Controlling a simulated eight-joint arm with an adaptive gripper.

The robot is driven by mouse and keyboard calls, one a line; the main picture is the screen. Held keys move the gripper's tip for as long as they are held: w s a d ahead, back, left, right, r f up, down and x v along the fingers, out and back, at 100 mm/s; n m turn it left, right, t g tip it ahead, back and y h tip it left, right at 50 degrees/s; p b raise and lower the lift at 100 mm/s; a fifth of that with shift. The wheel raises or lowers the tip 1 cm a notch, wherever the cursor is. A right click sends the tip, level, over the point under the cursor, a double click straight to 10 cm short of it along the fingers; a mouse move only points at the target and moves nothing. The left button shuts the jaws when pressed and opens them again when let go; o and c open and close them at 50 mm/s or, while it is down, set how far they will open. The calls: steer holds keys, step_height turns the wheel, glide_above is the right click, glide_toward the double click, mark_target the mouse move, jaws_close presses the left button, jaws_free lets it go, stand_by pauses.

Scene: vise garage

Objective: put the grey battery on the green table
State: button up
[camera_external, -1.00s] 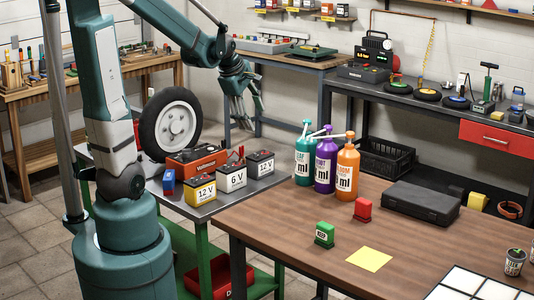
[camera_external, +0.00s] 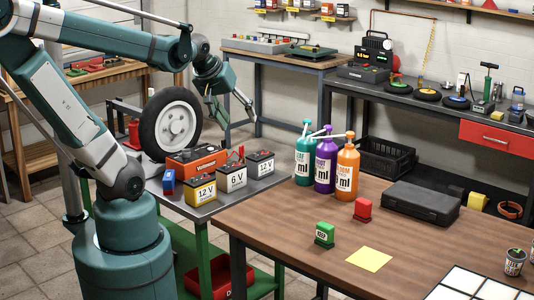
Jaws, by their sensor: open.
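Three batteries stand in a row on a grey-topped table with green legs (camera_external: 203,262). They are a yellow 12 V one (camera_external: 199,201), a pale grey-white 6 V one (camera_external: 232,187) in the middle, and a dark-topped 12 V one (camera_external: 260,173) on the right. I cannot tell for certain which of the last two is the grey battery. The table's green lower shelf (camera_external: 262,284) shows below. My gripper (camera_external: 232,110) is open and empty, in the air above and behind the batteries, apart from them, with its fingers pointing down.
Tall bottles (camera_external: 303,160) stand right on the wooden table (camera_external: 430,240). A red bin (camera_external: 222,284) sits on the lower shelf.

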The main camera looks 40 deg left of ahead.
steer(key=s+m, duration=0.1)
steer(key=s+d+m, duration=0.1)
steer(key=s+m, duration=0.3)
steer(key=shift+d+f+t, duration=0.25)
steer(key=shift+d+t, duration=0.05)
steer(key=shift+d, duration=0.1)
